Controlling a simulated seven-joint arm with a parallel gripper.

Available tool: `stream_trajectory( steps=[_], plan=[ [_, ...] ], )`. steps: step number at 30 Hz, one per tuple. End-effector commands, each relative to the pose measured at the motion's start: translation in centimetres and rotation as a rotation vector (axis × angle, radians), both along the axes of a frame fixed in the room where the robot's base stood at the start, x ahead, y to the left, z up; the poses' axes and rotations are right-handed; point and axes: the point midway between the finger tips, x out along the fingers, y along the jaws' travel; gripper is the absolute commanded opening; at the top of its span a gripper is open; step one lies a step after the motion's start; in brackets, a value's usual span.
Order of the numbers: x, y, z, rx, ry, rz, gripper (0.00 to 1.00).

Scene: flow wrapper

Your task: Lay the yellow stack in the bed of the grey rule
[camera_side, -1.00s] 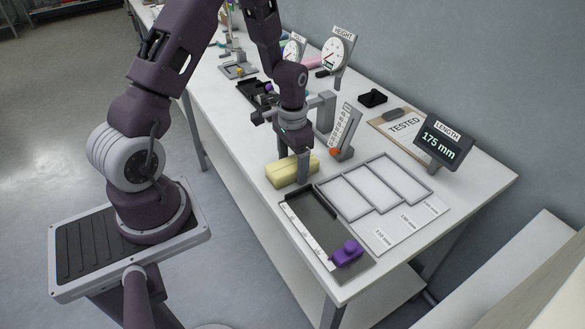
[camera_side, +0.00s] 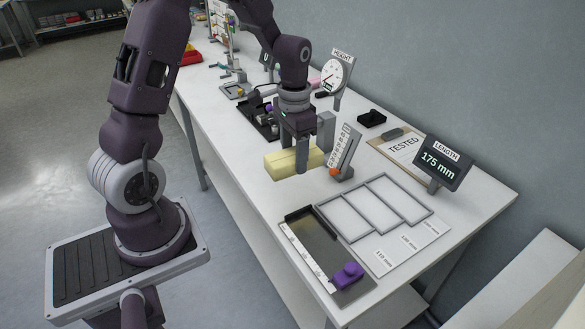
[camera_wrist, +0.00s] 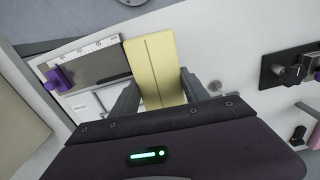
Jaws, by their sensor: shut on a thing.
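The yellow stack (camera_side: 283,164) is a pale yellow block held in my gripper (camera_side: 304,168), raised above the white table. In the wrist view the yellow stack (camera_wrist: 158,62) sits between the two fingers of my gripper (camera_wrist: 162,95), with a line along its length. The grey rule (camera_side: 318,247) lies near the table's front end, with a white scale along its left edge, a dark end wall and a purple slider (camera_side: 347,275). Its bed is empty. It also shows at the upper left of the wrist view (camera_wrist: 95,66). The stack is apart from it, farther up the table.
Grey outlined trays (camera_side: 375,211) lie right of the rule. A length display (camera_side: 440,160) reads 175 mm. A slanted white scale stand (camera_side: 342,150) stands close right of my gripper. A dark fixture (camera_side: 262,118) and a height dial (camera_side: 334,75) stand farther back.

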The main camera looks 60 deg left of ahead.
Motion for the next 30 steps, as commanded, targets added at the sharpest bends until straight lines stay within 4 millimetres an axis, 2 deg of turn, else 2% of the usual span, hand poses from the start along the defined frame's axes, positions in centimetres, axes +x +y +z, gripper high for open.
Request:
stream_trajectory(
  steps=[5,12,16,18,22,30],
  plan=[
    [-0.2,-4.1,0.1,-0.002,0.005,-0.366,0.15],
    [-1.7,-11.7,-0.1,-0.003,0.003,-1.124,0.15],
    [-2.7,-14.2,-0.2,-0.001,0.0,-1.409,0.15],
    [-3.0,-14.8,-0.2,0.0,0.0,-1.485,0.15],
    [-3.1,-15.1,-1.1,-0.002,0.001,-1.521,0.15],
    [-3.1,-15.0,-5.2,-0.004,0.004,-1.516,0.15]
  ],
)
